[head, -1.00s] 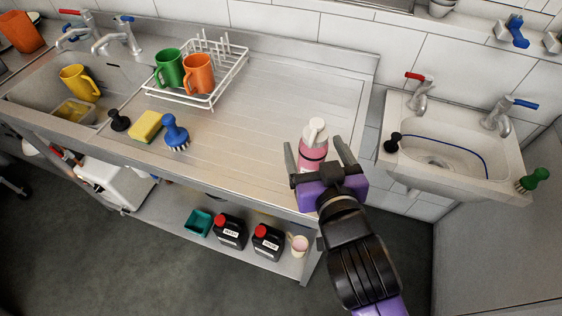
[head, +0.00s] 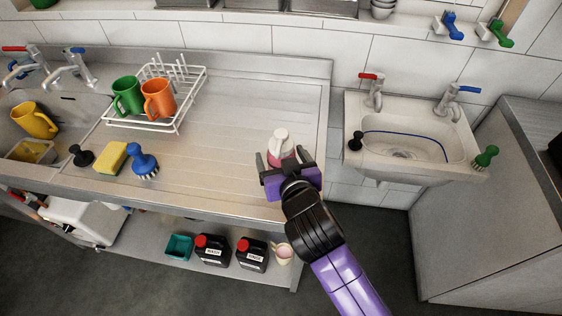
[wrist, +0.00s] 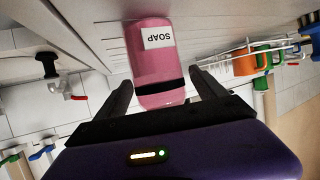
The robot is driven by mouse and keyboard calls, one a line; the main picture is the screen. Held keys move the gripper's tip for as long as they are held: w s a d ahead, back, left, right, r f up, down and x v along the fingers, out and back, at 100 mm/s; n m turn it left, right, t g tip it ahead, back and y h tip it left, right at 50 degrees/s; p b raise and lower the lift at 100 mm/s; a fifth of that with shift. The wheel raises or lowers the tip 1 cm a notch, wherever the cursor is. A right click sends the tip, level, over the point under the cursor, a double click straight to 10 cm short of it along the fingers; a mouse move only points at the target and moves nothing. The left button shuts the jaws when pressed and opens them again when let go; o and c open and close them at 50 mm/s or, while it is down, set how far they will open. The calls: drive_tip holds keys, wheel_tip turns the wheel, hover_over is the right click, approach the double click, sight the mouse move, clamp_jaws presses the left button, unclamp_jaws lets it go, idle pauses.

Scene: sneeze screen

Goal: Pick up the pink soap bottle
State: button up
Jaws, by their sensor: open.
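The pink soap bottle (head: 281,146) stands upright near the right end of the steel counter, with its white top showing in the head view. In the wrist view its pink body (wrist: 153,58) with a white SOAP label lies ahead of and between my fingers. My gripper (head: 285,163) is open, with one finger on each side of the bottle's lower view. In the wrist view my gripper (wrist: 160,95) shows gaps beside the bottle, and the fingertips reach its near part. My gripper hides the bottle's lower part in the head view.
A white rack (head: 185,112) with a green mug (head: 127,97) and an orange mug (head: 158,99) stands left on the counter (head: 235,110). A blue brush (head: 142,161) and yellow sponge (head: 111,157) lie near the front edge. A small sink (head: 415,165) is at right.

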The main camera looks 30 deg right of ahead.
drive_tip(key=c, duration=1.7)
wheel_tip(320, 180, up, 20)
drive_tip(key=shift+p, duration=0.5)
